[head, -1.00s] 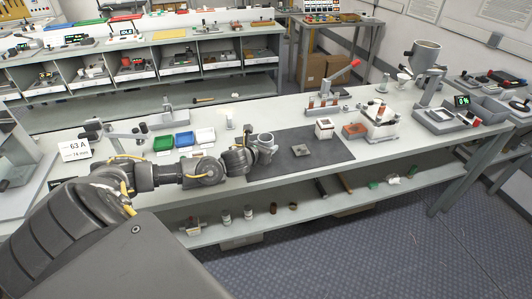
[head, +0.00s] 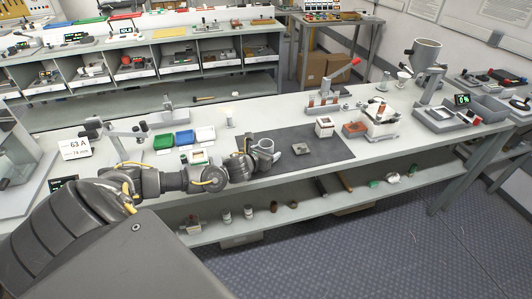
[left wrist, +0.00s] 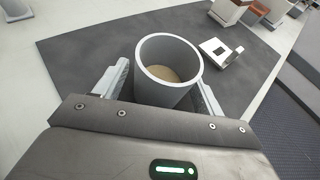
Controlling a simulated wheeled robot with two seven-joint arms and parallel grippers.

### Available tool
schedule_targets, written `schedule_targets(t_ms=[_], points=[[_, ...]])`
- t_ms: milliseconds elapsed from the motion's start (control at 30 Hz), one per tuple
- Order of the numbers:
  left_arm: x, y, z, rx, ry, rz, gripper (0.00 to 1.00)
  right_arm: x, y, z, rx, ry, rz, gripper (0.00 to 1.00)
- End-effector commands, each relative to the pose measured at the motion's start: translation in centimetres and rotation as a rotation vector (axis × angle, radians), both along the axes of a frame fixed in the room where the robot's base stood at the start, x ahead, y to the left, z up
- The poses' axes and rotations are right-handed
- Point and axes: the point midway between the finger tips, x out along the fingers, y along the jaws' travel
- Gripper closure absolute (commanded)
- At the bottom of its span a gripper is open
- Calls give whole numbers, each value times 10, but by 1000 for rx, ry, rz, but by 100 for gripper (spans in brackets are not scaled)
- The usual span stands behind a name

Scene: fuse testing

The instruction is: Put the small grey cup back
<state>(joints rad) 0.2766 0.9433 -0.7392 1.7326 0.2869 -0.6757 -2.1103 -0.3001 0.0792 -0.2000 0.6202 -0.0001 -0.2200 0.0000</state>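The small grey cup (head: 266,145) stands upright at the left part of the dark mat (head: 330,156). In the left wrist view the cup (left wrist: 150,50) is seen from above, with a tan, grainy filling inside. My left gripper (head: 266,152) is low at the mat, its two fingers on either side of the cup. In the left wrist view the fingers look spread, with narrow gaps to the cup wall. The cup's lower part is hidden behind the gripper. My right gripper is not in view.
A white holder (head: 324,127), a red-brown block (head: 355,129) and a red-lever press (head: 323,102) stand behind. Blue (head: 185,138) and green bins sit left. A hopper stand (head: 426,58) is at right.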

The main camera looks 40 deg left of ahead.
Motion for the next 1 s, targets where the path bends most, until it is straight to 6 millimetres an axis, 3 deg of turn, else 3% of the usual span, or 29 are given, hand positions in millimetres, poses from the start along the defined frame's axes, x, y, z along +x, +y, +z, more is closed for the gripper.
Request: schedule_targets(t_ms=[267,700,1000], points=[[0,0,7,0,-1,0,30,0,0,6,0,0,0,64],[-76,-14,32,1,1,-4,30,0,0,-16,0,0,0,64],[-107,-20,48,-1,1,-1,30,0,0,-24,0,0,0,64]])
